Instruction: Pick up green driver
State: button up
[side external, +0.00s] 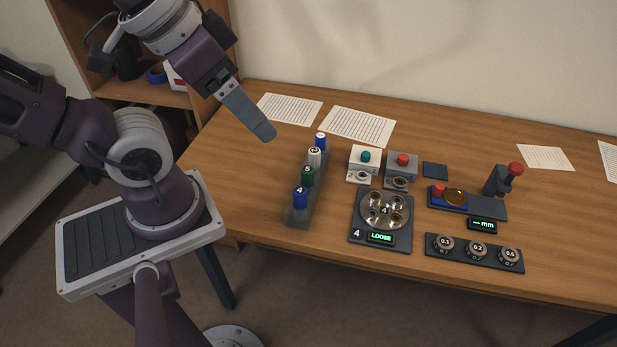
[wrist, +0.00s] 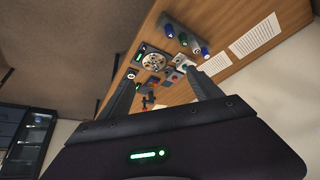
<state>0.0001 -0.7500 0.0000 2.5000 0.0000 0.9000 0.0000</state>
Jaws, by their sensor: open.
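The green driver (side external: 307,177) stands upright in a grey rack (side external: 296,219), between a blue driver (side external: 300,197) in front and a white driver (side external: 314,157) behind. Another blue driver (side external: 320,141) is at the far end. In the wrist view the green driver (wrist: 183,39) shows small near the top, among the other drivers. My gripper (side external: 262,130) is raised above the table's left part, to the upper left of the rack and apart from it. In the wrist view my gripper (wrist: 163,82) has its fingers wide apart with nothing between them.
A round lens plate (side external: 384,209) with a "LOOSE" display is right of the rack. Two button boxes (side external: 364,158) (side external: 402,164) stand behind it. A gauge stand (side external: 468,203) and a three-knob strip (side external: 474,252) are further right. Papers (side external: 357,125) lie along the back.

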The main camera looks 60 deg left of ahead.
jog(key=c, duration=0.5)
jog(key=m+g, duration=0.6)
jog(key=m, duration=1.2)
send_over(308, 169)
jog(key=f, duration=2.1)
jog(key=shift+s+d, duration=0.15)
jog(key=shift+d, duration=0.05)
jog(key=f, duration=0.6)
jog(key=shift+a+f, duration=0.2)
jog(key=shift+f, duration=0.2)
